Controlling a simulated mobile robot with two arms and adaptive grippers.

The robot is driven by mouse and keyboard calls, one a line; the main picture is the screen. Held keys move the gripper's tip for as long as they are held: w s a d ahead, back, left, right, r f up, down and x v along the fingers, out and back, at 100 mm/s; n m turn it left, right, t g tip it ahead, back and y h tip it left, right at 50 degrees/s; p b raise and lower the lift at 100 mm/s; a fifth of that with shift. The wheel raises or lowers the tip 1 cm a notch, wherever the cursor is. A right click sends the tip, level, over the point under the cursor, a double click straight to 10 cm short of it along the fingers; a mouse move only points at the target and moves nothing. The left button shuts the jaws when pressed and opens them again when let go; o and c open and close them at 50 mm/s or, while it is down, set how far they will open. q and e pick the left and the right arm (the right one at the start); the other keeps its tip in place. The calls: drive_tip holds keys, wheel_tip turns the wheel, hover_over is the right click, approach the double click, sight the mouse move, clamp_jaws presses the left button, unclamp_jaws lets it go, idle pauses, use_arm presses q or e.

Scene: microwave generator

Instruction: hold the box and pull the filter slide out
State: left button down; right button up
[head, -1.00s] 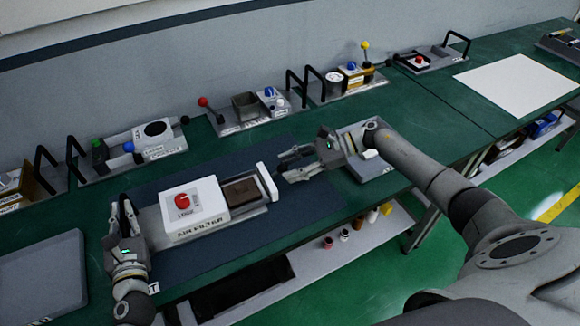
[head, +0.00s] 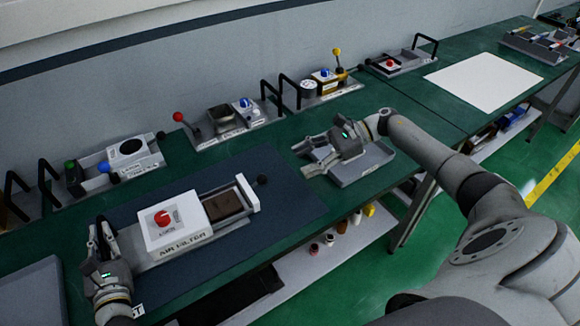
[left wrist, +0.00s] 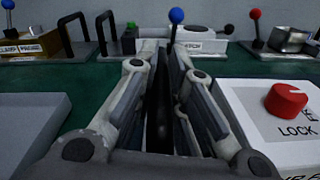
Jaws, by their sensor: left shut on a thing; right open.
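The air filter box (head: 165,223) is white with a red knob (head: 161,218) and sits on a grey base. The filter slide (head: 225,204) sticks out of its right side, showing a brown filter pad, a white end plate (head: 247,193) and a black ball knob (head: 263,181). My left gripper (head: 101,238) is at the left end of the base, shut on a dark upright handle (left wrist: 160,105). The box's red knob shows in the left wrist view (left wrist: 286,99). My right gripper (head: 302,161) is open and empty, to the right of the ball knob and apart from it.
A grey tray (head: 357,168) lies beneath my right gripper. Several stations with levers and black handles, such as one with a red-ball lever (head: 178,117), line the back. A grey panel (head: 30,290) is at the front left. The dark mat (head: 285,190) is bare right of the slide.

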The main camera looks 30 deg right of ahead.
use_arm(q)
drive_tip(key=shift+s+f, duration=0.1)
drive_tip(key=shift+f, duration=0.35)
use_arm(e)
drive_tip(key=shift+v, duration=0.8)
use_arm(q)
drive_tip(key=c, duration=1.6)
unclamp_jaws()
drive_tip(key=shift+o, duration=0.8)
drive_tip(key=shift+s, duration=0.2)
drive_tip(key=shift+s+d+f, duration=0.1)
drive_tip(key=shift+s, duration=0.2)
drive_tip(key=s, duration=0.7)
drive_tip(key=s+r, duration=0.1)
drive_tip(key=s, duration=0.3)
drive_tip(key=shift+a, duration=0.4)
use_arm(e)
drive_tip(key=shift+f, duration=0.15)
